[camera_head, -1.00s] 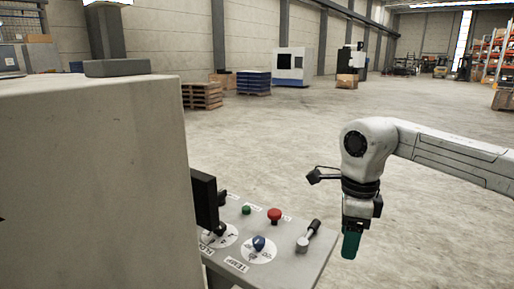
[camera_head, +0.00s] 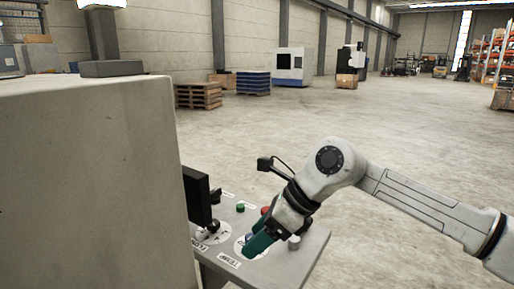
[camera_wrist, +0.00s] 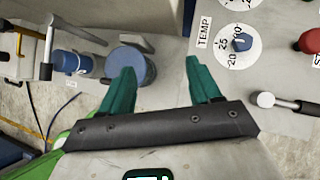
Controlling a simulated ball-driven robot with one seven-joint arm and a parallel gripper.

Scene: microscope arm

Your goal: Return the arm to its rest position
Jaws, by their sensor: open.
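My gripper (camera_wrist: 160,85) is open, with two green fingers spread apart and nothing between them. In the head view my gripper (camera_head: 256,246) is tilted down to the left, low over the control panel (camera_head: 292,262). It hides part of the TEMP dial there. In the wrist view the blue TEMP knob (camera_wrist: 242,42) on its white dial lies beyond the right finger, apart from it. A red button (camera_wrist: 311,41) and a lever with a metal end (camera_wrist: 265,99) are farther right.
A large grey cabinet (camera_head: 85,185) and a dark screen (camera_head: 197,195) stand left of the panel. The wrist view shows a blue round part (camera_wrist: 125,62) and a blue cylinder (camera_wrist: 73,62) below the panel's side. Open floor (camera_head: 400,150) lies right and behind, with pallets (camera_head: 199,95) far back.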

